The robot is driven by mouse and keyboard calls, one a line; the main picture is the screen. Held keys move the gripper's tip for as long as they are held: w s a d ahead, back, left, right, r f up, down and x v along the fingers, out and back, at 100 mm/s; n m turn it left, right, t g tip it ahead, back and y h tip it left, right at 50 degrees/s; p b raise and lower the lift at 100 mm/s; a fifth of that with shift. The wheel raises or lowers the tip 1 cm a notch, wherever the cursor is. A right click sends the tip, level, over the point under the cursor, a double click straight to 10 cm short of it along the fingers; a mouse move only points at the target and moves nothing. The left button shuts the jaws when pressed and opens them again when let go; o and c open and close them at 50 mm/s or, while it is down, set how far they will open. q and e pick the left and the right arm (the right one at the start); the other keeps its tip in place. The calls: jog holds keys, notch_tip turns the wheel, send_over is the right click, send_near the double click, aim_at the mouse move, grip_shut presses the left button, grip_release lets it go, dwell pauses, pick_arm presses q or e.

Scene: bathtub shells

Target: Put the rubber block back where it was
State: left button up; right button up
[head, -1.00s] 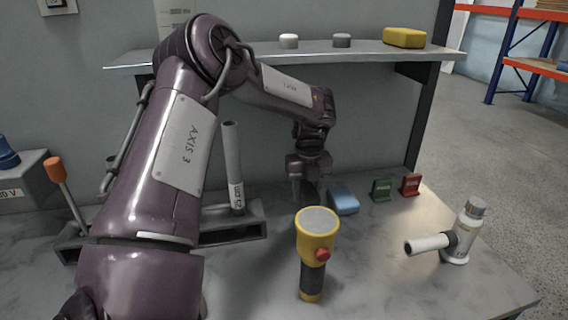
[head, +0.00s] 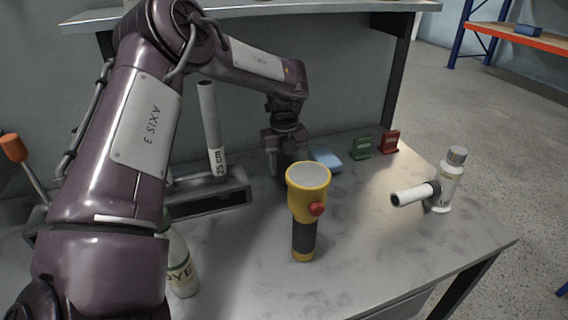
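A light blue block (head: 326,160), which looks like the rubber block, lies on the grey bench toward the back, left of a green block. My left gripper (head: 286,166) points down just left of the blue block, close to it in the picture. Its fingers look apart; the space between them is dark, and I see nothing clearly held. Whether the gripper touches the blue block I cannot tell. My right gripper is not in view.
A yellow and black flashlight (head: 307,212) stands in front of my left gripper. Green (head: 361,147) and red (head: 389,142) blocks stand at the back right. A white bottle with side tube (head: 445,182) stands right. A rack holds a tube (head: 211,130). Another bottle (head: 182,265) stands front left.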

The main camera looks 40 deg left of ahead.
aim_at(284, 162)
pick_arm(q)
jog(key=o, duration=0.4)
jog(key=shift+o, duration=0.2)
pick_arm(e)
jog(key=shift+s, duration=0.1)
pick_arm(q)
jog(key=shift+r, duration=0.1)
notch_tip(284, 162, up, 7)
jog(key=shift+r+p, duration=0.15)
jog(key=shift+p, duration=0.65)
jog(key=shift+r, duration=0.2)
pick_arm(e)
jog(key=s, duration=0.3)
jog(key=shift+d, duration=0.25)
